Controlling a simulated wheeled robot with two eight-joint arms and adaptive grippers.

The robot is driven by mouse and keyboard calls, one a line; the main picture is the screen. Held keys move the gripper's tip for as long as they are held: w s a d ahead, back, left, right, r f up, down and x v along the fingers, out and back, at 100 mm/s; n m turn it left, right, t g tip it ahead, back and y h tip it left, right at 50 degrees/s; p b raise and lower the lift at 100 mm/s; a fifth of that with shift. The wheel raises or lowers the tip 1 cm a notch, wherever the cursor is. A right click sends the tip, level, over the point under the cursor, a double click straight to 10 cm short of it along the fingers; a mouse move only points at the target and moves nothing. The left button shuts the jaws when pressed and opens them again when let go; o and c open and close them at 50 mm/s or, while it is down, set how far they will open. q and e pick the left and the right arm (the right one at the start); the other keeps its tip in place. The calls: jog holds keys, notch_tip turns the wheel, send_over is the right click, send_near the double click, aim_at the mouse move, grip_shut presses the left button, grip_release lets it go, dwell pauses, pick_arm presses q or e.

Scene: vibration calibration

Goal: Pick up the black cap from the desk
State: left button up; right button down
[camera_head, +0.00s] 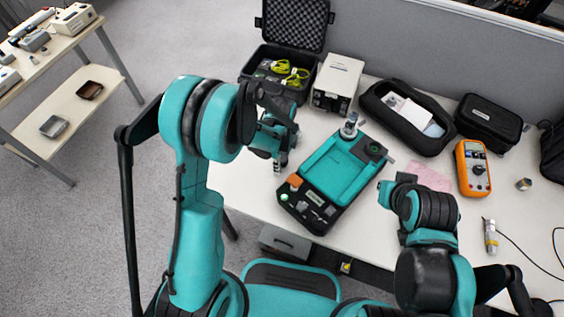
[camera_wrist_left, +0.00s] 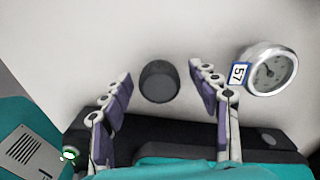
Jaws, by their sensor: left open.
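The black cap (camera_wrist_left: 159,81) is a small round dark cylinder on the white desk (camera_wrist_left: 165,30). In the left wrist view it lies between the spread fingers of my left gripper (camera_wrist_left: 160,72), with a gap on both sides. That gripper is open and holds nothing. In the head view my left gripper (camera_head: 277,160) is over the desk, just left of the teal tray. I cannot make out the cap there. My right arm is at the right of the tray, and the jaws of its gripper (camera_head: 386,192) are not clear.
A round gauge labelled 57 (camera_wrist_left: 268,70) is close right of the fingers. The teal tray (camera_head: 322,190) with a black base is beside the gripper. An open black case (camera_head: 268,52), a beige box (camera_head: 336,78), a black pouch (camera_head: 376,105) and an orange multimeter (camera_head: 472,168) stand around.

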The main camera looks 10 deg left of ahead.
pick_arm(q)
jog(key=shift+r, duration=0.1)
jog(key=c, duration=1.3)
jog(key=shift+r, duration=0.1)
